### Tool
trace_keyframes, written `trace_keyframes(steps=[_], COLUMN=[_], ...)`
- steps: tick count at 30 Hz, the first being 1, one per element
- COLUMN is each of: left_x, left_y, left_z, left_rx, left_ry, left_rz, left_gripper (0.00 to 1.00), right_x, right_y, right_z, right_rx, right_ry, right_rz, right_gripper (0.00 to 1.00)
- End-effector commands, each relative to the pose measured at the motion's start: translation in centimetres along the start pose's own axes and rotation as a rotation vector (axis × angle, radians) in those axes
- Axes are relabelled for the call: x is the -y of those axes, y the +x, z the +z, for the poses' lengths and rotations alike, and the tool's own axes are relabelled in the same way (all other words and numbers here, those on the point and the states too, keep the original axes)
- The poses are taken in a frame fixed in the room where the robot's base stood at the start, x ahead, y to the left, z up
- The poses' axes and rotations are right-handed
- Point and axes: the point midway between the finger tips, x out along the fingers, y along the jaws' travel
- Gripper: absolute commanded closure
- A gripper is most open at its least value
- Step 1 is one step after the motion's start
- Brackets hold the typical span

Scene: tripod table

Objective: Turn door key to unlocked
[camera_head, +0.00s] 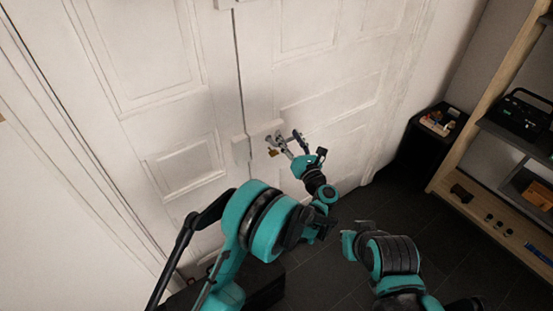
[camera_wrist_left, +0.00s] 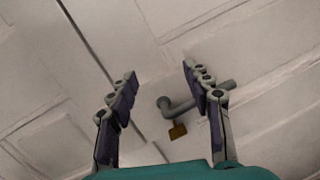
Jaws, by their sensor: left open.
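The white panelled double door (camera_head: 190,160) has a grey lever handle (camera_wrist_left: 190,106) near the seam between its leaves. A small brass-coloured key (camera_head: 273,152) sits just below the handle; in the left wrist view it (camera_wrist_left: 178,131) shows as a flat brass tab. How it is seated in the lock is too small to tell. My left gripper (camera_head: 287,140) is open in front of the door, close to the handle and key. In the left wrist view its fingers (camera_wrist_left: 160,74) are spread, with nothing held; the handle overlaps the right finger and the key appears between the fingers.
My right arm is at the lower right, away from the door. A dark cabinet (camera_head: 424,150) with small items on top stands against the right wall. A wooden shelf unit (camera_head: 470,185) is at the right edge. Dark floor (camera_head: 330,275) lies open between.

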Motion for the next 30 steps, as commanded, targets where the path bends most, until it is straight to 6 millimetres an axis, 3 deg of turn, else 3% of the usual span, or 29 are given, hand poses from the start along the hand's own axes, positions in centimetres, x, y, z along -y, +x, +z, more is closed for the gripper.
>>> trace_keyframes(steps=[1,3,6,9,14,24,30], left_x=[0.9,1.4,1.8,1.9,1.6,0.9,0.8], left_y=[-1.1,-2.4,-3.9,-4.6,-3.4,1.7,2.7], left_z=[-2.8,-5.9,-9.1,-10.8,-11.8,-12.7,-12.7], left_rx=[-0.039,-0.088,-0.139,-0.166,-0.175,-0.173,-0.173], left_ry=[-0.063,-0.136,-0.207,-0.243,-0.255,-0.253,-0.252], left_rz=[0.032,0.077,0.124,0.153,0.165,0.163,0.161], left_gripper=[0.50,0.50,0.50,0.50,0.50,0.50,0.50], right_x=[0.0,0.0,0.0,0.0,0.0,0.0,0.0], right_y=[0.3,0.4,0.5,0.6,1.0,2.2,2.3], right_z=[0.2,0.3,0.4,0.4,0.7,1.5,1.6], right_rx=[0.000,0.000,0.000,0.000,0.000,0.000,0.000], right_ry=[0.000,0.000,0.000,0.000,0.000,0.000,0.000], right_rz=[0.000,0.000,0.000,0.000,0.000,0.000,0.000], right_gripper=[1.00,1.00,1.00,1.00,1.00,1.00,1.00])
